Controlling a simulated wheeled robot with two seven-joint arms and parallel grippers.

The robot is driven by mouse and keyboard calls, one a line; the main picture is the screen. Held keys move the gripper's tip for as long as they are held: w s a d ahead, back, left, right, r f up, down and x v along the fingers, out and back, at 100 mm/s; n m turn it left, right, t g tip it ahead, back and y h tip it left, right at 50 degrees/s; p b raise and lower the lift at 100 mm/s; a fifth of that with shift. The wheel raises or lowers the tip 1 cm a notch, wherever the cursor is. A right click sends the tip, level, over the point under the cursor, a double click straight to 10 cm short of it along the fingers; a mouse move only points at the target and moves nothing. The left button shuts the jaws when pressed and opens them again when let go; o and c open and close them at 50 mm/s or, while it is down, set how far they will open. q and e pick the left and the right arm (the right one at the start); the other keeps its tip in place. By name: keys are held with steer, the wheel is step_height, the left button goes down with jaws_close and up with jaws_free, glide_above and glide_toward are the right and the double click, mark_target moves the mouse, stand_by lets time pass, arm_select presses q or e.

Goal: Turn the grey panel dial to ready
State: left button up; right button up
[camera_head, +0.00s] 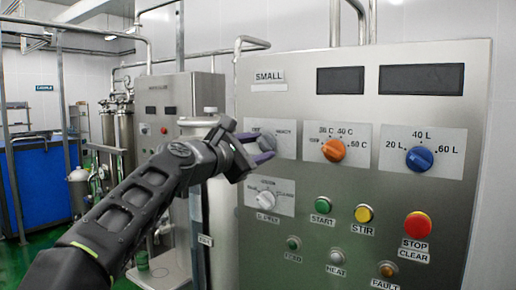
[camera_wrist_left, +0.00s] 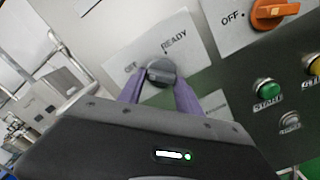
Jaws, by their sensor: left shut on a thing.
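The grey panel dial (camera_head: 267,141) is on a white label plate at the upper left of the steel control panel. In the left wrist view the dial (camera_wrist_left: 161,72) sits between two purple fingers, with the word READY up and right of it and a partly covered word to its left. My left gripper (camera_head: 262,153) is shut on the dial, its fingers on either side of it. Which label the dial points to is hard to tell. My right gripper is in neither view.
An orange dial (camera_head: 334,150) and a blue dial (camera_head: 419,158) are to the right. A lighter knob (camera_head: 266,199) is just below the gripper. Buttons, including a red stop button (camera_head: 418,225), fill the lower panel. Two dark displays are above.

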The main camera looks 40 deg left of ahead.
arm_select(q)
jaws_close()
steer(key=shift+m, duration=0.3)
steer(key=m+b, duration=0.1)
steer(key=m, duration=0.2)
steer(key=shift+r, duration=0.1)
steer(key=m+b, duration=0.1)
steer(key=m, duration=0.4)
steer(key=shift+r+b, duration=0.15)
steer(key=shift+b, duration=0.25)
steer(key=m+b, duration=0.2)
steer(key=m, duration=0.3)
steer(key=shift+r, duration=0.15)
steer(key=shift+r+m+b, duration=0.15)
steer(key=shift+m+b, duration=0.3)
steer(key=shift+m, duration=1.75)
